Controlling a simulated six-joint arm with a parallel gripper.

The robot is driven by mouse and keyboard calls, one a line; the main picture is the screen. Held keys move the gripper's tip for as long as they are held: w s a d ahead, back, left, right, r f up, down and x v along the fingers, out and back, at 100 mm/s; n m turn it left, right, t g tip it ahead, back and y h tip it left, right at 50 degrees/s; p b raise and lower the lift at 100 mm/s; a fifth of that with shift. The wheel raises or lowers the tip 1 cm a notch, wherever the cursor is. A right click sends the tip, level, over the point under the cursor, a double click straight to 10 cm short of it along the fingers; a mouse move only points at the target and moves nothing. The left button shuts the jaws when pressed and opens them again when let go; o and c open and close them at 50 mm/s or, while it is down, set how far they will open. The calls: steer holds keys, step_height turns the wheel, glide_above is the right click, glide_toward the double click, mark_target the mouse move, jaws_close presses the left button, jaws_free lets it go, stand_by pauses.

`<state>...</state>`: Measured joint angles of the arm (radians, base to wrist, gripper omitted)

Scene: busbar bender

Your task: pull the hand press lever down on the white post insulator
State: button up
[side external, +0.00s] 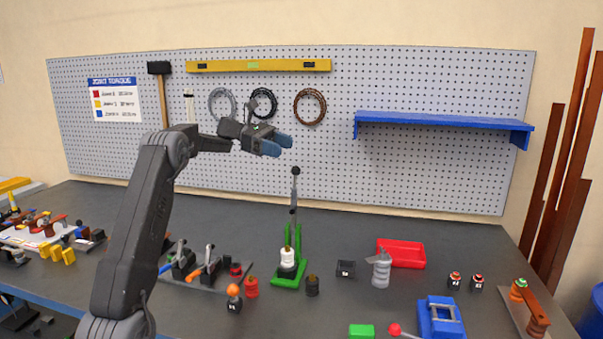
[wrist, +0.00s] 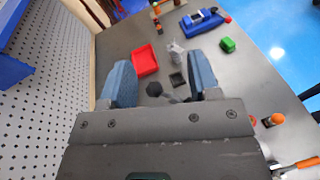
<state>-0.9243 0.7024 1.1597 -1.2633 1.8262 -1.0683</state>
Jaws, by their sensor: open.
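The green hand press (side external: 276,283) stands on the dark bench in the side view. Its lever (side external: 293,200) stands nearly upright, with a black knob (side external: 295,171) on top. The white post insulator (side external: 288,258) sits upright on the press base. My gripper (side external: 287,147) is open and empty, a little above the knob and apart from it. In the wrist view, my gripper's blue fingers (wrist: 160,72) are spread wide. A dark knob (wrist: 154,89), apparently the lever's, shows between them. The white insulator cannot be made out there.
A red tray (side external: 408,247), a grey insulator (side external: 380,271) and a black block (side external: 345,269) stand right of the press. Dark and red insulators (side external: 251,287) stand close in front and left. A blue shelf (side external: 440,124) juts from the pegboard (side external: 400,175) behind. Air around my gripper is clear.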

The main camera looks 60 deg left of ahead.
steer(key=s+a+f+n+t+h, duration=0.1)
steer(key=s+a+f+n+t, duration=0.2)
steer(key=a+f, duration=0.55)
steer(key=x, duration=1.3)
steer(key=shift+d+r, duration=0.15)
steer(key=shift+d, duration=0.3)
steer(key=shift+c, duration=0.2)
jaws_close()
